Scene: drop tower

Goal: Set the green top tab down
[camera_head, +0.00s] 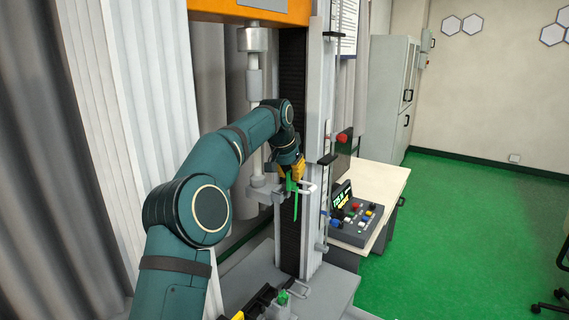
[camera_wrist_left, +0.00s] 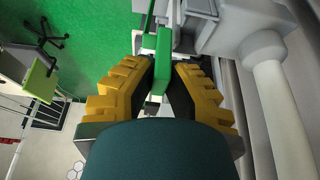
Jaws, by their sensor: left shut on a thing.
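The green top tab (camera_head: 291,186) is a slim green piece beside the black column of the tower, at mid-height. My left gripper (camera_head: 297,176), with yellow fingers, is shut on it. In the left wrist view the green tab (camera_wrist_left: 162,58) stands between the two yellow fingers and extends beyond their tips. My left gripper (camera_wrist_left: 163,85) hides part of its lower end. A grey bracket (camera_head: 265,188) of the tower is close beside the tab on the left. I cannot tell whether they touch.
The grey tower base (camera_head: 335,287) is below, with a small green piece (camera_head: 283,297) on it. A control panel (camera_head: 357,218) with coloured buttons sits on a table (camera_head: 385,180) to the right. White curtains (camera_head: 130,90) hang at left. The green floor (camera_head: 460,230) at right is mostly clear.

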